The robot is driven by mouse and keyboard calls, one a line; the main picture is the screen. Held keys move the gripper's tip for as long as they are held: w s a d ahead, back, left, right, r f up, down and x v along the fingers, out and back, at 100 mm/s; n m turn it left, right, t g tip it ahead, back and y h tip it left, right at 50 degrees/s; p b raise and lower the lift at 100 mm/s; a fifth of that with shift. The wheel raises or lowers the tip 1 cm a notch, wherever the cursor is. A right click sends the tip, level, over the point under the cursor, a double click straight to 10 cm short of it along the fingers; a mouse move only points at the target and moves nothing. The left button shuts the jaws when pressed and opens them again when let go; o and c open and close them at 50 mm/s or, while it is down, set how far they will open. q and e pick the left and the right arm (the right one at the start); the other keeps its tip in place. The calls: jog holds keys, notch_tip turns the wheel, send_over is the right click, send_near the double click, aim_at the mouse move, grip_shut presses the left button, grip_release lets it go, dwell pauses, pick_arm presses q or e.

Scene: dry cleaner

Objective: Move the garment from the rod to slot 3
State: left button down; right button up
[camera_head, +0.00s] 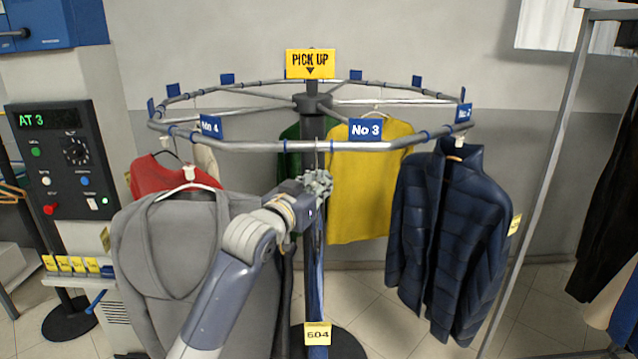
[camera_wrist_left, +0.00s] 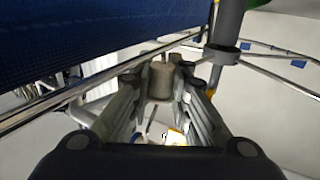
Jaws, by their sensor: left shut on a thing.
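My left gripper (camera_head: 318,186) is just below the front rail of the round rack, a little left of the blue "No 3" sign (camera_head: 365,130). It is shut on the grey-tan grip block of a hanger (camera_wrist_left: 161,80), which shows between the fingers in the left wrist view. The garment (camera_head: 318,270) below it is blue, seen edge-on, with a yellow tag "604" (camera_head: 317,334). A thin hook rises from the gripper to the front rail (camera_head: 270,147); I cannot tell whether it rests on it. My right gripper is not in view.
A grey hoodie (camera_head: 180,245) hangs close on the left, partly behind my arm. A yellow shirt (camera_head: 368,190) and a navy puffer jacket (camera_head: 450,240) hang to the right. A control panel (camera_head: 65,160) reads "AT 3". The rack's central post (camera_head: 312,103) stands behind.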

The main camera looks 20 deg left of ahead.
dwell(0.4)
pick_arm(q)
jog(key=c, duration=1.3)
grip_release()
jog(key=shift+c, duration=0.2)
jog(key=shift+f, duration=0.1)
jog(key=s+a, duration=0.2)
jog(key=s, duration=1)
jog(key=shift+a, duration=0.2)
jog(key=shift+w, duration=0.15)
